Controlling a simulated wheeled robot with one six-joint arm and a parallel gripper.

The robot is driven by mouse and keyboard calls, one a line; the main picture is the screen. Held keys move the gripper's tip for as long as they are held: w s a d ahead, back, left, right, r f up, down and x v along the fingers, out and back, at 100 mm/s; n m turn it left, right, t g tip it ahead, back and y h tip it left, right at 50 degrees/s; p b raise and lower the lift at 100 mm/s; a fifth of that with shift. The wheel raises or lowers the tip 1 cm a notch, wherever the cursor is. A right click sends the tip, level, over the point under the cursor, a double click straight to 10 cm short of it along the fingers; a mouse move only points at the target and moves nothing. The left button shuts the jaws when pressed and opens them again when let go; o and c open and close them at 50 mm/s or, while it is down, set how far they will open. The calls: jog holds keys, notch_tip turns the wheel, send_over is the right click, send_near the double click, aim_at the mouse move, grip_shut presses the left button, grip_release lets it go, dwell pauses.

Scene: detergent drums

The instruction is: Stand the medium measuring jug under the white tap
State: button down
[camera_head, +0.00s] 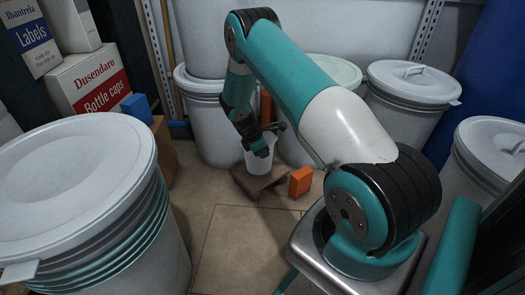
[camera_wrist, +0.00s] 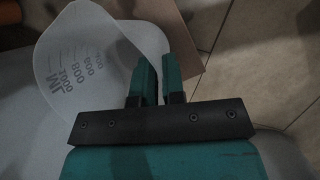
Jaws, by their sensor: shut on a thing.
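A translucent pale measuring jug (camera_head: 262,162) shows in the head view, just over a low brown board. My gripper (camera_head: 261,149) is at the jug's upper side in the head view. In the wrist view my gripper's two fingers (camera_wrist: 160,82) are close together at the jug's right side, shut on its edge or handle; the exact part held is hard to see. The jug looks roughly upright. I cannot tell whether it touches the board. I cannot make out a white tap.
The brown board (camera_head: 246,184) lies low before the back drums, with an orange block (camera_head: 301,181) to its right. White lidded drums stand at left (camera_head: 75,185), back (camera_head: 205,125) and right (camera_head: 412,85). Boxes (camera_head: 90,85) are stacked at left. Front floor is clear.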

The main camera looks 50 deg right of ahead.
jog(key=shift+f, duration=0.4)
dwell(0.5)
dwell(0.7)
jog(key=c, duration=1.5)
grip_release()
jog(key=shift+o, duration=0.2)
jog(key=o, duration=0.6)
jog(key=shift+c, duration=0.2)
jog(key=p+v, duration=0.9)
jog(key=v, duration=0.8)
jog(key=shift+r, duration=0.2)
jog(key=shift+a, duration=0.1)
